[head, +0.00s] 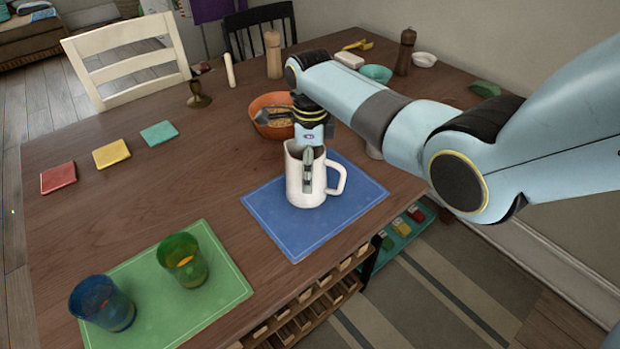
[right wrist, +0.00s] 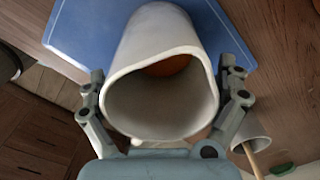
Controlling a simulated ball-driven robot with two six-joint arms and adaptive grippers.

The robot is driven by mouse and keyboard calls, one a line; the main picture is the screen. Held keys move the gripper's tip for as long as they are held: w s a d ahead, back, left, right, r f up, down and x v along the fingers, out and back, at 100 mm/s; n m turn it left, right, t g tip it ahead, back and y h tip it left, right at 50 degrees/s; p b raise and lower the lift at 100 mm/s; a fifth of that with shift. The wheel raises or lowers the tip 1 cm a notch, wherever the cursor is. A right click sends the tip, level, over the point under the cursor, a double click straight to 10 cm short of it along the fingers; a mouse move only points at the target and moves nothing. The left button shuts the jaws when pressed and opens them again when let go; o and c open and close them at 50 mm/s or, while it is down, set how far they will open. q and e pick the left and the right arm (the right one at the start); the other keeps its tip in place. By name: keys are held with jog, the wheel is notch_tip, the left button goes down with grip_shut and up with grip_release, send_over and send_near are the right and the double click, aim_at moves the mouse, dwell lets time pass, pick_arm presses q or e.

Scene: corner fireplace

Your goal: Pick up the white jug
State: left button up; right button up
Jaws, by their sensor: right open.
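The white jug (head: 300,185) stands upright on the blue mat (head: 275,225), its handle pointing right in the head view. My right gripper (head: 309,165) reaches down over it from above, with one finger showing in front of the jug's near side. In the right wrist view the jug (right wrist: 130,62) lies between the two spread fingers of the gripper (right wrist: 161,72), its open rim close to the palm. Small gaps seem to remain at the fingertips; contact is unclear. Something orange-brown shows inside the jug. My left gripper is out of view.
An orange bowl (head: 262,126) stands just behind the jug. A green mat (head: 225,293) with a green cup (head: 184,262) and a blue cup (head: 95,305) lies at front left. A white cup (right wrist: 250,128) stands near the right finger.

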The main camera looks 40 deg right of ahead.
jog(key=shift+f, duration=0.2)
jog(key=c, duration=1.6)
jog(key=shift+r, duration=0.1)
jog(key=shift+r, duration=0.1)
jog(key=shift+s+a+r+p, duration=0.2)
jog(key=shift+s+r+p, duration=0.4)
jog(key=shift+s+r, duration=2.2)
jog(key=shift+s+a+r+p, duration=0.15)
jog(key=shift+s+r+p, duration=0.45)
jog(key=shift+s+r, duration=2.15)
jog(key=shift+s+f, duration=0.2)
jog(key=shift+s, duration=0.05)
